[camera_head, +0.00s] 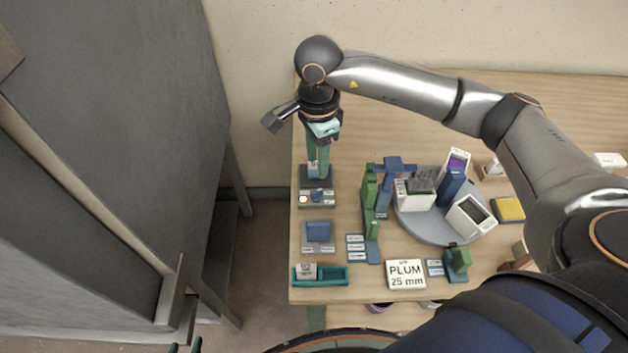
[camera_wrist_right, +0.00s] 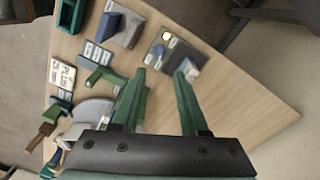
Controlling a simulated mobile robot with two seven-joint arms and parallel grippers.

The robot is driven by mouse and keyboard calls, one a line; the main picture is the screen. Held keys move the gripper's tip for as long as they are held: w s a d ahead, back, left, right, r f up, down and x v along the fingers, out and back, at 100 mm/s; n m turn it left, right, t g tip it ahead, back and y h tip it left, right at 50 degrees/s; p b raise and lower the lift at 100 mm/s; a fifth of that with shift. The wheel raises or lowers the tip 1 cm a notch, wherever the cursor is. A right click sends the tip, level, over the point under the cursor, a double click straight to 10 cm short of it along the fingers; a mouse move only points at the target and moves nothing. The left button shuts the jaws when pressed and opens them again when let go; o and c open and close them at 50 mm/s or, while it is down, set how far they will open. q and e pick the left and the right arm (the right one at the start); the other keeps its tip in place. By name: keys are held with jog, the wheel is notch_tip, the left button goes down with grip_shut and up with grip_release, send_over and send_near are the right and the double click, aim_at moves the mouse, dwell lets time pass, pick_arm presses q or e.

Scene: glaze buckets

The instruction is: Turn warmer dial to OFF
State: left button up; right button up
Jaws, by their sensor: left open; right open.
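The warmer (camera_head: 317,205) is a small dark grey box near the table's left edge, with pale labels, a glowing cream-yellow lamp and a small blue part that looks like the dial (camera_head: 317,196). The warmer also shows in the right wrist view (camera_wrist_right: 195,55), its lamp lit. My right gripper (camera_head: 318,172) points down above the back of the warmer. In the wrist view its green fingers (camera_wrist_right: 170,65) are apart with nothing between them, and the tips overlap the near side of the warmer. The dial's setting is too small to read. My left gripper (camera_head: 185,347) shows only green fingertips, apart, at the bottom edge.
In front of the warmer are a blue block on a grey base (camera_head: 318,233) and a teal tray (camera_head: 335,283). Green and blue fixtures (camera_head: 370,190), a PLUM 25 mm sign (camera_head: 406,274) and a loaded round grey turntable (camera_head: 420,228) stand to the right. A grey cabinet (camera_head: 130,120) is at left.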

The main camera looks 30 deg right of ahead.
aim_at(317, 191)
notch_tip(317, 191, down, 10)
jog(key=shift+r+p, duration=0.1)
jog(key=shift+p, duration=0.3)
grip_shut()
dwell(0.5)
